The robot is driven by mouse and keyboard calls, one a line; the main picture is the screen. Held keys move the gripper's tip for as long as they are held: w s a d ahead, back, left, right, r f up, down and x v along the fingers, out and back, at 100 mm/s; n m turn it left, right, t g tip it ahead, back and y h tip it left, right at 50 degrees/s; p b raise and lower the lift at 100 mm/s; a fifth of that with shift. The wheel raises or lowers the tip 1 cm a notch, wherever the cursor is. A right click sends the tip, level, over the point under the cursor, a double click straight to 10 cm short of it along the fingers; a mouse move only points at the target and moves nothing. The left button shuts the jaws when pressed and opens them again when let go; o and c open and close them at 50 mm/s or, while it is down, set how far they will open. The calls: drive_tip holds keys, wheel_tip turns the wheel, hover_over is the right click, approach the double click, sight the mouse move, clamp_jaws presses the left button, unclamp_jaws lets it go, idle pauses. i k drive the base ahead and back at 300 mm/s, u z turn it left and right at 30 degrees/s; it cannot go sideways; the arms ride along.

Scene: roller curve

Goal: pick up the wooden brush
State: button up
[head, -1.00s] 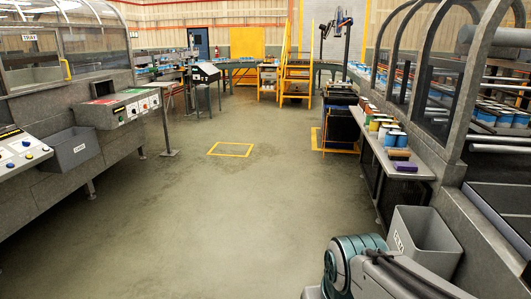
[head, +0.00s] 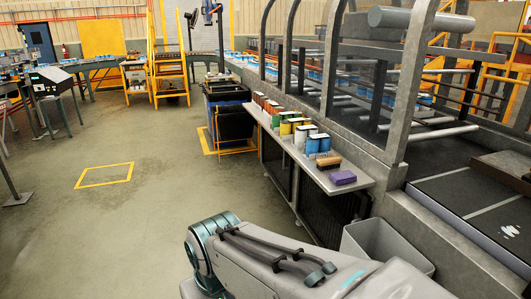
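In the head view, a small brown block-shaped thing (head: 327,164), which looks like the wooden brush, lies on the narrow grey shelf (head: 352,184) along the machine at the right. It sits between a blue-and-white can (head: 318,146) and a purple block (head: 343,178), close to both. Its bristles are too small to make out clearly. My arm shows at the bottom of the view, short of the shelf. My gripper is not in view.
Several coloured cans (head: 286,124) line the shelf beyond the brown block. A grey bin (head: 390,245) stands on the floor below the shelf's near end. The floor (head: 130,230) at left is open.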

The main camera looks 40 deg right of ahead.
sight(323, 164)
drive_tip(key=z, duration=0.35)
drive_tip(key=i, duration=1.45)
drive_tip(key=z, duration=1.8)
drive_tip(key=i, duration=1.05)
drive_tip(key=z, duration=0.75)
